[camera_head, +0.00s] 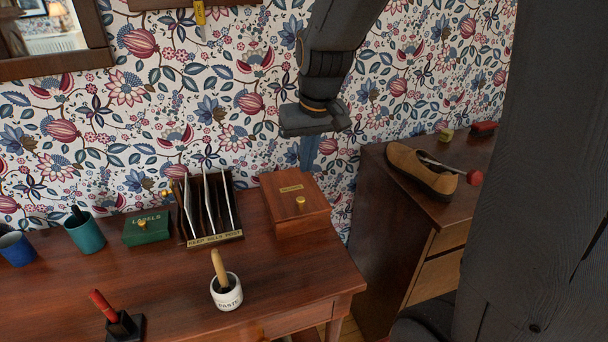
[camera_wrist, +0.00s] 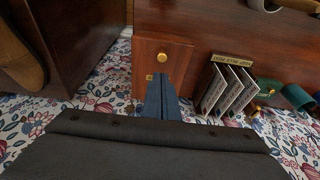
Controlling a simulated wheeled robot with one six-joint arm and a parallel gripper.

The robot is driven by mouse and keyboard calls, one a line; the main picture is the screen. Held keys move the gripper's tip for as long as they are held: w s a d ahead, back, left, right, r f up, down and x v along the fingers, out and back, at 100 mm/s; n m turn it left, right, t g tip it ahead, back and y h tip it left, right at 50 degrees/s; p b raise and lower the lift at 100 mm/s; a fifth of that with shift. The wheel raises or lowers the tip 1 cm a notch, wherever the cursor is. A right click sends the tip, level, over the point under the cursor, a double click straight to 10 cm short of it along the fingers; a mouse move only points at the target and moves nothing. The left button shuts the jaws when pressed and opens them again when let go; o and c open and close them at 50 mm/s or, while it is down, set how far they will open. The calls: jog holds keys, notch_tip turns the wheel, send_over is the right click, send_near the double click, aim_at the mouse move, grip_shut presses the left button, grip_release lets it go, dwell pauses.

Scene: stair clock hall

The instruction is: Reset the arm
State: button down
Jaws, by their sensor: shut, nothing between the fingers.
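My gripper (camera_head: 308,153) hangs from my dark arm, fingers pointing down, in front of the wallpaper in the head view. It appears above and to the right of a wooden box (camera_head: 296,203) with a brass knob. In the wrist view my gripper's two blue fingers (camera_wrist: 162,97) are together, with nothing between them. The wooden box also shows there, just beyond the fingertips (camera_wrist: 160,58). I cannot tell the exact gap between the fingertips and the box.
The desk (camera_head: 170,285) holds a letter rack (camera_head: 217,238), green labels box (camera_head: 147,230), teal cup (camera_head: 86,233), blue cup (camera_head: 17,249), paste pot (camera_head: 227,293) and red-handled stamp (camera_head: 117,317). A cabinet (camera_head: 390,230) at right bears a brown shoe (camera_head: 420,171). Bare desk lies at front right.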

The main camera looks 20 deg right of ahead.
jog(key=s+f+g, duration=0.2)
jog(key=s+f, duration=0.7)
jog(key=s, duration=0.5)
jog(key=shift+a, duration=0.45)
